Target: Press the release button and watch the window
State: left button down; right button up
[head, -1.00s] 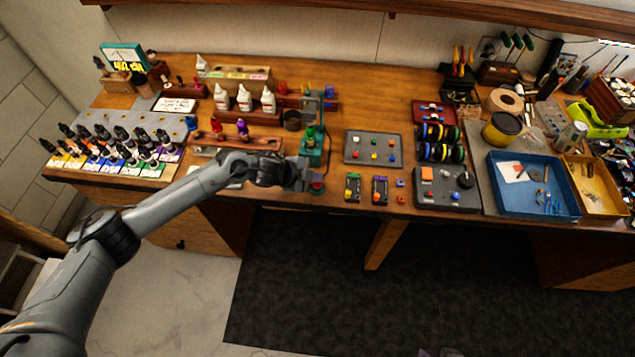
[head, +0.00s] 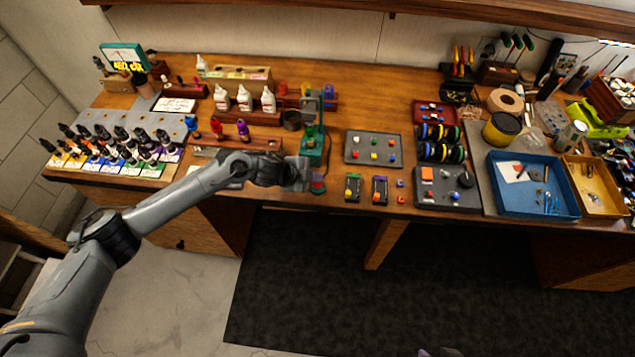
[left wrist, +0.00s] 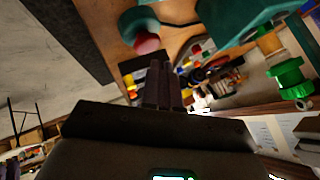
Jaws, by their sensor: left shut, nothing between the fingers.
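The release button is a red cap on a teal base (head: 317,184), at the bench's front edge in the head view. In the left wrist view the red cap (left wrist: 147,43) lies just beyond my fingertips, with a small gap appearing between them. My left gripper (head: 304,177) is shut and empty, just left of the button. Its closed fingers also show in the left wrist view (left wrist: 161,68). Behind the button stands a teal device (head: 313,150) with a green part; I cannot make out a window on it. My right gripper is not in view.
Two small switch boxes (head: 353,188) and a grey panel with coloured buttons (head: 373,158) sit right of the button. Several ink bottles (head: 120,150) stand at the left. A blue tray (head: 505,200) lies at the right. The floor before the bench is clear.

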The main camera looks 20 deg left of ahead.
pick_arm(q)
jog(key=shift+f, duration=0.2)
jog(key=shift+f, duration=0.25)
